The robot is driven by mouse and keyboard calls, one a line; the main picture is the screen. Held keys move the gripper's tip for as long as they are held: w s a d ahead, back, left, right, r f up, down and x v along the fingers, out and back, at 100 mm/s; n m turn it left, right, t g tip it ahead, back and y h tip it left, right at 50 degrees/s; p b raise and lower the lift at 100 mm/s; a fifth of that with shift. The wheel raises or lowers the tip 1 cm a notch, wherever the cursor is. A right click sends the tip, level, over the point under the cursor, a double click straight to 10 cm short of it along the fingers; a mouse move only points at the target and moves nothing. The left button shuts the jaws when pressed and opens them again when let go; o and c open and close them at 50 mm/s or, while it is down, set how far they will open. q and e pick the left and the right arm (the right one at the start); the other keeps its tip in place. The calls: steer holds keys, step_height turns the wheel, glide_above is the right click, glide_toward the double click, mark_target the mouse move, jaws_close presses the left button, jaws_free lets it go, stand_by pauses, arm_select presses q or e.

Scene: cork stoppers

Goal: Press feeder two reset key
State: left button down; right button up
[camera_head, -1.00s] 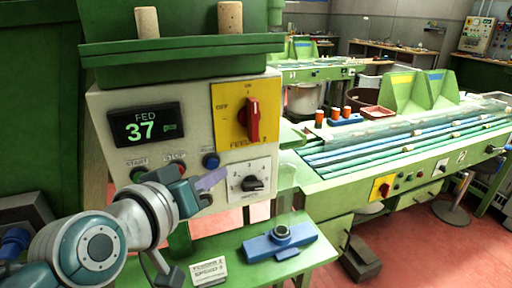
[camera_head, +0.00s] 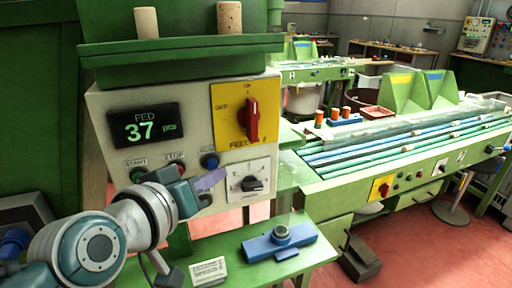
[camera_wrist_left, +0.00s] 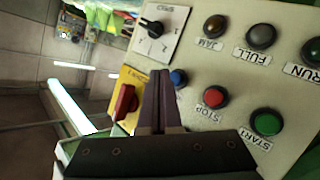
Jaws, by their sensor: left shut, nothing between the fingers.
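The feeder two control box (camera_head: 190,112) stands at the left of the head view, with a display reading FED 37. Its blue key (camera_head: 209,160) sits at the right end of the row with START and STOP. The blue key also shows in the left wrist view (camera_wrist_left: 179,77), just beside the fingertips. My left gripper (camera_head: 207,181) is shut and empty, in front of the panel just below the blue key. In the wrist view its fingers (camera_wrist_left: 158,100) point at the panel; I cannot tell whether they touch it. My right gripper is not in view.
A red rotary switch (camera_head: 251,119) on a yellow plate and a black speed dial (camera_head: 252,184) lie close to the gripper. A green shelf (camera_head: 180,50) with two corks overhangs the panel. A blue fixture (camera_head: 279,243) sits on the ledge below.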

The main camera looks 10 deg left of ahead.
arm_select(q)
steer(key=shift+w+a, duration=0.1)
steer(key=shift+w, duration=0.05)
steer(key=shift+w+a, duration=0.15)
steer(key=shift+w, duration=0.05)
steer(key=shift+w+a, duration=0.25)
steer(key=shift+w, duration=0.1)
stand_by(1.0)
steer(key=shift+s+d, duration=0.1)
steer(key=shift+s+d+p, duration=0.35)
steer(key=shift+s+d, duration=0.05)
steer(key=shift+s, duration=0.2)
steer(key=shift+s+d, duration=0.1)
steer(key=s+d, duration=0.1)
steer(key=s+p, duration=0.1)
steer(key=s+d+p, duration=0.1)
steer(key=s, duration=0.1)
steer(key=shift+d, duration=0.3)
